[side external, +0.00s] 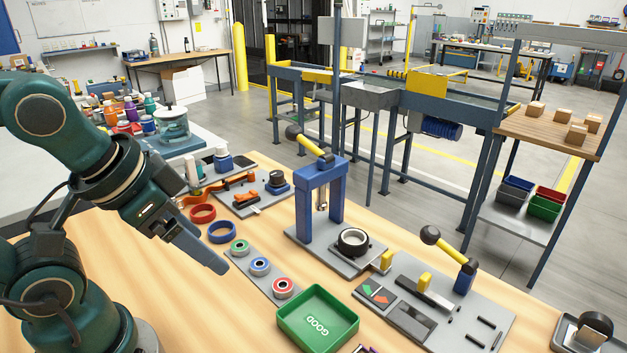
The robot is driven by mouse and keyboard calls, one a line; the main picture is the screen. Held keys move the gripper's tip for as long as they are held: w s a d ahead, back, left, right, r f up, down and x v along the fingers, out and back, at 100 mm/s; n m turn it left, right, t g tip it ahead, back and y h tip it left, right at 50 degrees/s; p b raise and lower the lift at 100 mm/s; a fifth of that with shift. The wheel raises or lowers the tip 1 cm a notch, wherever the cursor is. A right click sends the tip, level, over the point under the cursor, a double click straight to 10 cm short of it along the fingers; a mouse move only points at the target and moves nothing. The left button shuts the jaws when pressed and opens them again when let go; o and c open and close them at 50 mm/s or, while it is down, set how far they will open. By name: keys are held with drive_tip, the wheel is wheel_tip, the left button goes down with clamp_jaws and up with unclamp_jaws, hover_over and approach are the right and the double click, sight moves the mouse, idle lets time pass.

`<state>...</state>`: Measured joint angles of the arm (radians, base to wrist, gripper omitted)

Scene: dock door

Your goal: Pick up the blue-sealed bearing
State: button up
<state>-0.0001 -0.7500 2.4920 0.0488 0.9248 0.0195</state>
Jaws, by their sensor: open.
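The blue-sealed bearing (260,266) sits in the middle of a grey strip on the wooden table. A green-sealed bearing (239,247) lies behind it to the left, and a red-sealed bearing (283,288) lies in front to the right. My gripper (215,262) is open and empty, to the left of the blue-sealed bearing and pointing down to the right. It appears to be above the table and apart from the bearing; its exact height is hard to tell.
A green tray marked GOOD (318,318) stands right of the strip. A blue press (322,200) stands behind. A red ring (203,213) and a blue ring (222,232) lie near my gripper. A lever fixture (440,300) is at right. Bare table lies in front of the strip.

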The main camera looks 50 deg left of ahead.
drive_tip(key=a+f+m+g+y, duration=0.2)
drive_tip(key=a+m+g+y, duration=0.1)
drive_tip(key=a+m+y, duration=0.15)
drive_tip(key=m+t+y, duration=0.3)
drive_tip(key=m+y, duration=0.3)
drive_tip(key=m, duration=0.9)
hover_over(260, 261)
drive_tip(key=s+d, duration=0.3)
drive_tip(key=s, duration=0.1)
drive_tip(key=shift+n, duration=0.25)
wheel_tip(260, 261, down, 7)
drive_tip(key=shift+s+a+r, duration=0.1)
drive_tip(key=shift+a, duration=0.05)
drive_tip(key=d+f+m, duration=0.1)
drive_tip(key=d+f+m+t, duration=0.1)
drive_tip(key=f+m, duration=0.1)
drive_tip(key=d+f+m+t, duration=0.1)
drive_tip(key=m, duration=0.1)
drive_tip(key=shift+d+f, duration=0.1)
drive_tip(key=shift+f, duration=0.25)
drive_tip(key=shift+s+d+f+m+t, duration=0.1)
drive_tip(key=shift+s+f+m+t, duration=0.1)
drive_tip(key=shift+m+t, duration=0.15)
drive_tip(key=shift+x, duration=2.5)
clamp_jaws()
drive_tip(key=shift+r, duration=0.15)
